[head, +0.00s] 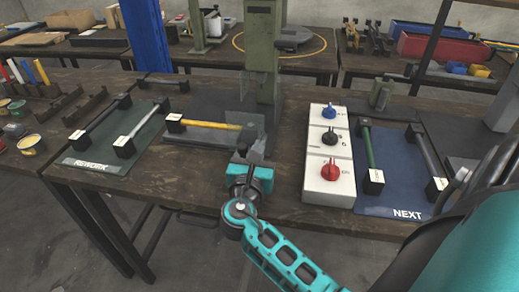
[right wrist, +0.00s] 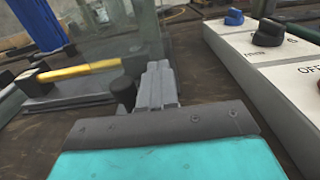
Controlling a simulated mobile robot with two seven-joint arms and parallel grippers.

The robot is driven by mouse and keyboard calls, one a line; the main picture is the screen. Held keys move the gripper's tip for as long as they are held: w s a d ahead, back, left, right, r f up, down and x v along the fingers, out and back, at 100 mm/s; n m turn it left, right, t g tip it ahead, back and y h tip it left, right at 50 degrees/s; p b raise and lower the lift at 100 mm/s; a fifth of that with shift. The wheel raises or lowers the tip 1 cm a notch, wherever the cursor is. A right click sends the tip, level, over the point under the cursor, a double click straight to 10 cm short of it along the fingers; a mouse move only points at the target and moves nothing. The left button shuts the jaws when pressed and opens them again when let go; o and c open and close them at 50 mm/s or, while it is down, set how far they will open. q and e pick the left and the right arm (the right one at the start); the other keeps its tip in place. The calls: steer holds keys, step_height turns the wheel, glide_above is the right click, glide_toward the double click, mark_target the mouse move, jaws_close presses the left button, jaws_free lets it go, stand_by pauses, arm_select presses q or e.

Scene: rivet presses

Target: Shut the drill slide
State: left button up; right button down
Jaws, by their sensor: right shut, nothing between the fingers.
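The drill press, a green column (head: 262,62) on a dark base, stands at mid-table. A clear panel (head: 246,95) hangs at its front. A bar with a yellow middle (head: 210,125) and black and white end blocks lies across its base; it also shows in the right wrist view (right wrist: 82,72). I cannot tell which part is the slide. My right gripper (head: 251,136) is shut and empty, in front of the column near the bar's right end. In the right wrist view, a dark knob (right wrist: 123,92) stands just left of the closed fingers (right wrist: 158,72); contact is unclear. My left gripper is out of view.
A white control box (head: 316,178) with blue, black and red knobs stands right of my gripper. A blue NEXT mat (head: 385,200) with bars lies beyond it. A green REWORK mat (head: 98,160) with bars lies left. A blue post (head: 148,45) rises behind.

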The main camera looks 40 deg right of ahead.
mark_target(267, 134)
stand_by(0.3)
steer(key=shift+w+d+r, duration=0.1)
steer(key=shift+w+d, duration=0.1)
steer(key=p+x, duration=0.1)
steer(key=x, duration=1)
steer(key=shift+w+d+p, duration=0.1)
steer(key=shift+p, duration=0.25)
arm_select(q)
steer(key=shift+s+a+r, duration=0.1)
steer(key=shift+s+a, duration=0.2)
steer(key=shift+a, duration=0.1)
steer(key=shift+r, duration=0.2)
